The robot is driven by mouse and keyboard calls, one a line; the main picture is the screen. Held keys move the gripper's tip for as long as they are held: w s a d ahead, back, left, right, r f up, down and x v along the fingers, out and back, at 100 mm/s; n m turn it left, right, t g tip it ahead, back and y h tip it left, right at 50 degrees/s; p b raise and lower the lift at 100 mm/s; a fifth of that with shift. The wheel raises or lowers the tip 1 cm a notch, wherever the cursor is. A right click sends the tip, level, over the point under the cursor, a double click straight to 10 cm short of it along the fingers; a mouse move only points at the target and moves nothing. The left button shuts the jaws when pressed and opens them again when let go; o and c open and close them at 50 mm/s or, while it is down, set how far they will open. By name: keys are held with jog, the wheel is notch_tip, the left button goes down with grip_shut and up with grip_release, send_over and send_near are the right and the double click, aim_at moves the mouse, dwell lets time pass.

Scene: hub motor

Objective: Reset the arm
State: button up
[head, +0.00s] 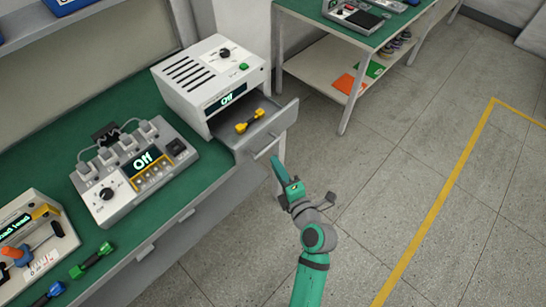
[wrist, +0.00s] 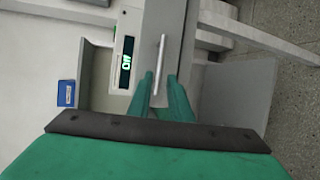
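My gripper (head: 279,168) is at the end of my green arm, raised over the floor side of the bench, just right of the drawer handle (head: 266,148). In the wrist view the two green fingers (wrist: 163,85) stand apart, with the handle bar (wrist: 161,62) showing ahead of and between them. I cannot tell whether they touch it. Nothing is seen held. The drawer (head: 268,128) of the white box (head: 210,82) is pulled open. A yellow and black dumbbell-shaped part (head: 249,121) lies in it. The box display reads "Off".
A grey device (head: 134,165) with an "Off" display and plugs stands left on the green bench. A tester with tools (head: 30,240) and a green part (head: 92,260) are lower left. A second table (head: 330,25) stands at the back. Floor to the right is clear.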

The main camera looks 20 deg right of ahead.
jog(key=shift+s+d+r, duration=0.15)
jog(key=shift+s+d, duration=0.05)
jog(key=shift+s, duration=0.55)
jog(key=s+a+f+m+g+h, duration=0.1)
jog(key=s+a+f+m+h, duration=0.1)
jog(key=s+a+f+m, duration=0.25)
jog(key=s+a+f+m+g+h, duration=0.1)
jog(key=s+a+f+m, duration=0.1)
jog(key=s+f+m, duration=0.35)
jog(key=s+a+r+m, duration=0.3)
jog(key=s, duration=0.3)
jog(key=s+a+r+m+t+y, duration=0.1)
jog(key=s+a+r+m, duration=0.1)
jog(key=s, duration=0.5)
jog(key=s+a+r+m, duration=0.3)
jog(key=s+a+m, duration=0.1)
jog(key=s+m, duration=0.1)
jog(key=shift+s+r, duration=0.35)
jog(key=shift+s, duration=0.3)
dwell(3.8)
